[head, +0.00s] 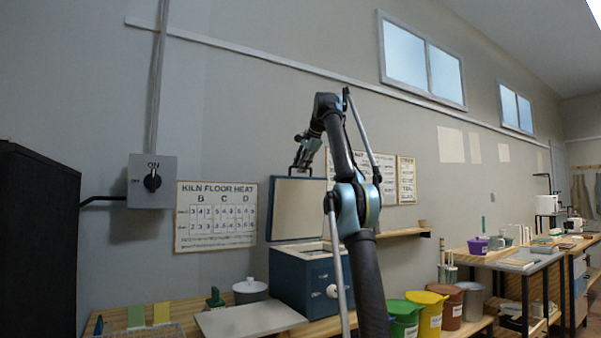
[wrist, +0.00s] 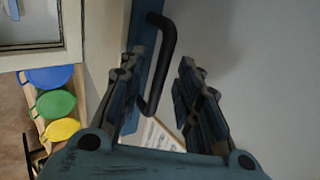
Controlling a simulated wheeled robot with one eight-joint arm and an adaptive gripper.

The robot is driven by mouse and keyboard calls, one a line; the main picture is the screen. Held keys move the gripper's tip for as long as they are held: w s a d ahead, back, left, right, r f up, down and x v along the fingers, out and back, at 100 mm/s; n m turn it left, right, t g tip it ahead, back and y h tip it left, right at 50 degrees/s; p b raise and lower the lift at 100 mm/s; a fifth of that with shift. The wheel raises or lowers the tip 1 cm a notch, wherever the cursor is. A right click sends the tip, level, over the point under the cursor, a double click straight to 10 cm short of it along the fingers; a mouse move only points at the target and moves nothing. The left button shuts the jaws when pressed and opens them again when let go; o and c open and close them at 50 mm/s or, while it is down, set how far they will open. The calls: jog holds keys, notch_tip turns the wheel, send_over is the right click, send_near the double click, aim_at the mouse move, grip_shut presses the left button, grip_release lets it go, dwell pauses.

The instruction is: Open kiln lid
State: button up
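The blue kiln (head: 290,281) stands on the bench with its lid (head: 298,212) raised about upright, the pale inner face showing. The kiln's opening shows in the wrist view's upper left (wrist: 30,30). The black lid handle (wrist: 169,45) is a bent bar on the lid's blue edge (wrist: 150,28). My gripper (head: 302,162) is at the top of the lid, by the handle. In the wrist view my gripper (wrist: 165,98) has its fingers apart, with the lower part of the handle in the gap nearer the left finger. Whether they touch is unclear.
Green (head: 404,318), yellow (head: 428,312) and brown (head: 447,304) buckets stand right of my arm. A grey slab (head: 248,318) and a lidded pot (head: 250,290) are left of the kiln. A wall switch (head: 152,181) and a heat chart (head: 215,216) hang behind.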

jog(key=shift+s+d+r, duration=0.2)
jog(key=shift+s+r, duration=0.1)
jog(key=shift+r, duration=0.05)
jog(key=s+d, duration=0.6)
jog(key=s, duration=0.4)
jog(key=shift+s, duration=0.25)
jog(key=shift+s+f, duration=0.1)
jog(key=shift+f, duration=0.05)
dwell(0.6)
jog(key=s+d+f+n+g+h, duration=0.1)
jog(key=s+f+n, duration=0.3)
jog(key=s+f, duration=1.1)
jog(key=s+d+f+n+g+h, duration=0.1)
jog(key=s+d+f+n+g, duration=0.1)
jog(key=s+f, duration=1.3)
jog(key=s+d+f+n+g+h, duration=0.2)
jog(key=s+f+n, duration=0.4)
jog(key=s+f, duration=0.9)
notch_tip(320, 180, down, 22)
jog(key=shift+d+r, duration=0.2)
jog(key=shift+d, duration=0.45)
